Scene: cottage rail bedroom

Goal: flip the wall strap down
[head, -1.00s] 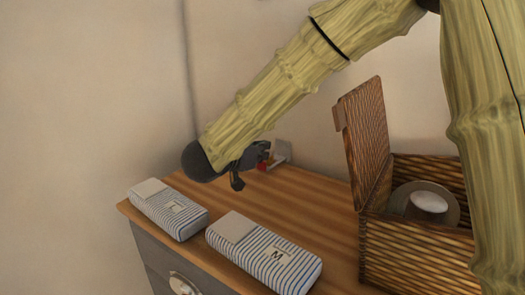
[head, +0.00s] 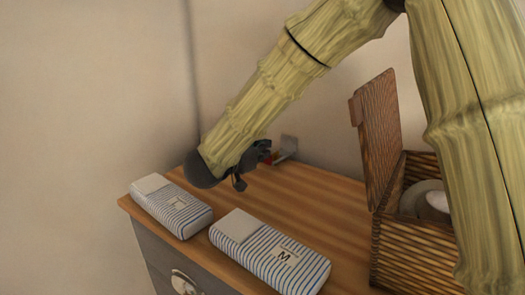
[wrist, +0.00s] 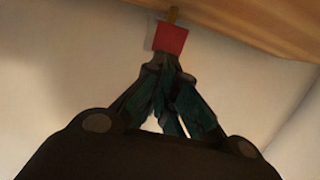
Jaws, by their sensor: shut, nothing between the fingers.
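A small red block (wrist: 170,38) with a thin brown strip (wrist: 173,14) shows at the top of the wrist view. The red piece also shows in the head view (head: 267,158), partly hidden by my gripper. A small grey plate (head: 289,146) stands beside it at the back of the dresser; I cannot tell which part is the strap. My gripper (wrist: 168,68) is shut and empty, its fingertips right by the red block. I cannot tell whether they touch. In the head view my gripper (head: 260,152) is low over the dresser's back, mostly hidden by my wrist.
Two striped pouches, one at the left (head: 170,205) and one marked M (head: 270,252), lie along the front of the wooden dresser top (head: 325,195). The dresser top's middle is clear.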

